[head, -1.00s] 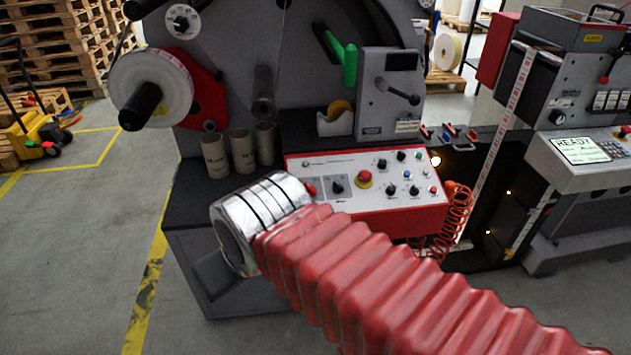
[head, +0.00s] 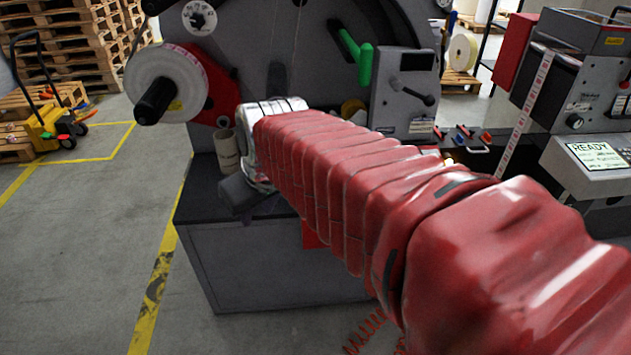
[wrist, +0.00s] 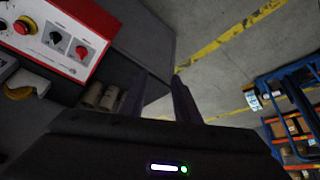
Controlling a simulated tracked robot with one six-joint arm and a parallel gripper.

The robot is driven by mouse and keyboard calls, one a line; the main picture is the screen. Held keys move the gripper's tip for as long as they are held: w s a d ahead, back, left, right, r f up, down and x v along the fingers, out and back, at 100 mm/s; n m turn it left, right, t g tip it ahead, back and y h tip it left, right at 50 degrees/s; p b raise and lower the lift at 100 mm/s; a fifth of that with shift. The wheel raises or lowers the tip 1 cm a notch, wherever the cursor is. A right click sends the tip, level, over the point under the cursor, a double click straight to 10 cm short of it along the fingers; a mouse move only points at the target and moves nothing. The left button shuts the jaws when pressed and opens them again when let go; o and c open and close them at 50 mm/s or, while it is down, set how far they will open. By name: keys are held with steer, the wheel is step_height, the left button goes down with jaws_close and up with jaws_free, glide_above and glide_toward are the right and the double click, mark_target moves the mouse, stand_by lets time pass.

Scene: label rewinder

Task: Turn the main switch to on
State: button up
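The white and red control panel (wrist: 62,35) shows at the upper left of the wrist view. Near its end sit a red rotary knob (wrist: 81,51) and a black rotary knob (wrist: 55,37); a red mushroom button (wrist: 25,25) on a yellow ring is farther left. The labels are too small to read, so I cannot tell for sure which knob is the main switch or its setting. My gripper (wrist: 159,76) is open and empty, its two dark fingers apart, to the right of the panel and touching no knob.
Cardboard cores (wrist: 92,95) stand beside the panel; one core (head: 227,152) shows in the head view. The label roll (head: 160,75) juts out at the left. A grey lever box (head: 406,90) stands behind my arm. Open floor (head: 90,250) lies left of the machine.

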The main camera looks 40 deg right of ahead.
steer(key=w+d+f, duration=0.2)
steer(key=w+d, duration=0.1)
steer(key=d, duration=0.6)
steer(key=w+d+f, duration=0.2)
steer(key=w+d, duration=0.1)
steer(key=d, duration=0.6)
steer(key=w+d+f+h, duration=0.1)
steer(key=w+d+f, duration=0.1)
steer(key=d, duration=0.7)
steer(key=shift+w+d+f+m+g, duration=0.2)
steer(key=shift+w+f+m+g, duration=0.15)
steer(key=shift+w, duration=0.5)
steer(key=x, duration=1.3)
steer(key=shift+w+d+f, duration=0.1)
steer(key=shift+f, duration=0.25)
